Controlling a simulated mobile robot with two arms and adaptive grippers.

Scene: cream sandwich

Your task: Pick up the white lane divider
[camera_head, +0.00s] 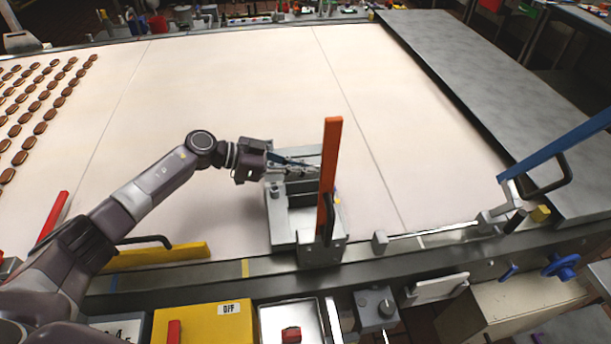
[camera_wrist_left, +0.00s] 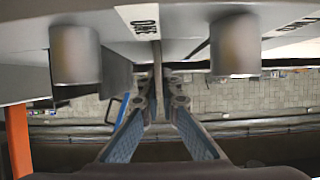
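A pale grey-white piece (camera_head: 281,222), which I take to be the white lane divider, lies on the cream belt beside an orange upright bar (camera_head: 331,170). My left gripper (camera_head: 312,168) is over its far end, just left of the orange bar. In the left wrist view a pale body with dark lettering (camera_wrist_left: 190,22) fills the top. A thin upright plate (camera_wrist_left: 157,75) hangs from it between my left fingertips (camera_wrist_left: 162,100). The fingertips are close together around this plate. I cannot tell whether both touch it. My right gripper is not in view.
Rows of brown biscuits (camera_head: 32,112) lie on the belt (camera_head: 240,80) at the left. A yellow bar (camera_head: 155,256) and a yellow OFF box (camera_head: 202,325) are near the front. A blue bar (camera_head: 560,143) slants at the right. The belt's middle and far side are clear.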

